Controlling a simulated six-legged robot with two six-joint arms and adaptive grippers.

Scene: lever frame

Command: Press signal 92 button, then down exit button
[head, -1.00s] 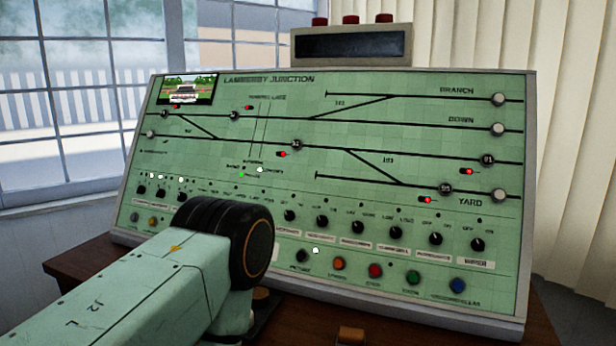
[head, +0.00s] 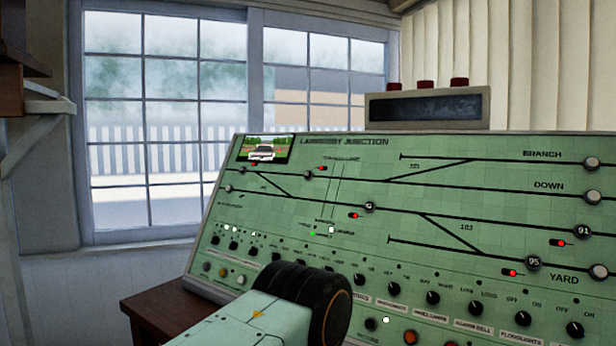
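The green control panel (head: 330,235) stands at an angle, filling the right and lower part of the head view. The down exit button (head: 592,196) is a pale round knob at the right end of the DOWN line. Dark numbered signal buttons sit on the track lines. I read 91 (head: 583,232) and 95 (head: 533,262) at the right. The button in the middle (head: 369,207) and the one near the screen (head: 308,174) have numbers too small to read surely, so I cannot tell which is 92. Neither gripper is in view; only a green arm link of mine shows, covering part of the lower panel.
A grey display box (head: 428,108) with red knobs stands behind the panel. A small screen (head: 264,149) sits at the panel's upper left. The brown desk (head: 160,307) supports the panel. Selector knobs and coloured buttons line its lower part. The windows (head: 165,110) are behind.

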